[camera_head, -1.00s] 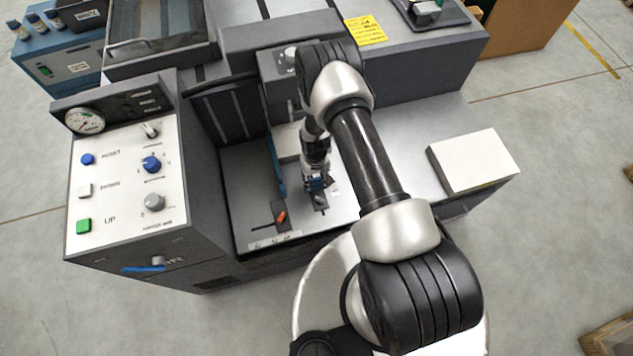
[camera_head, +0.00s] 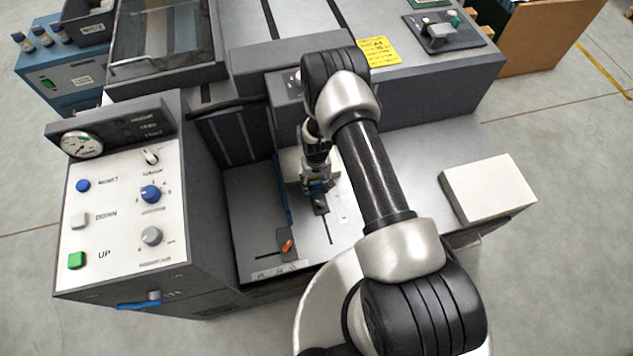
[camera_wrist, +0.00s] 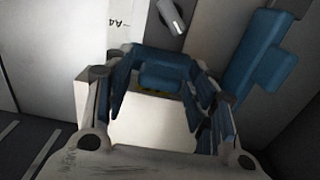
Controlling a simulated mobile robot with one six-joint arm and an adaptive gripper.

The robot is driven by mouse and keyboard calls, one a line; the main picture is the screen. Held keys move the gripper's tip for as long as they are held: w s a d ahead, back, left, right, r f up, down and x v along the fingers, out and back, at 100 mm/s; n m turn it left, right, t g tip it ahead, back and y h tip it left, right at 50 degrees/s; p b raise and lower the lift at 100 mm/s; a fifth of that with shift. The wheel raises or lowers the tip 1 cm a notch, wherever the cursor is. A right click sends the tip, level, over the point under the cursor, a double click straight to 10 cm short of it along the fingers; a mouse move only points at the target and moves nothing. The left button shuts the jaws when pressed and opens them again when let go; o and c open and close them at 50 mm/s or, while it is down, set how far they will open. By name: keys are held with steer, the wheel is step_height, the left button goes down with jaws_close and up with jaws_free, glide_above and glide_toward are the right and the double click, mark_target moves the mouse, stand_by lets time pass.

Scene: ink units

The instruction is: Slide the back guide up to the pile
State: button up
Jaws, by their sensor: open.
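My gripper (camera_head: 318,186) is low over the feed table at the front of the machine, pointing down. In the wrist view its blue-padded fingers (camera_wrist: 165,90) are apart, with a blue block (camera_wrist: 165,76) between them, which looks like the grip of the back guide. I cannot tell whether the fingers touch it. In the head view the guide's dark foot (camera_head: 321,207) shows below the gripper, over a slot in the table. The white pile (camera_head: 291,164) shows partly behind my arm and gripper. A pale surface below the blue block in the wrist view is unclear.
A long blue side guide (camera_head: 283,195) stands left of the gripper; it also shows in the wrist view (camera_wrist: 255,65). An orange lever (camera_head: 287,245) is near the front edge. The control panel (camera_head: 122,205) rises at left. A white stack (camera_head: 488,187) lies at right.

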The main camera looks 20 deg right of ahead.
stand_by(0.3)
step_height(320, 180, up, 12)
steer(key=shift+r, duration=0.1)
stand_by(0.4)
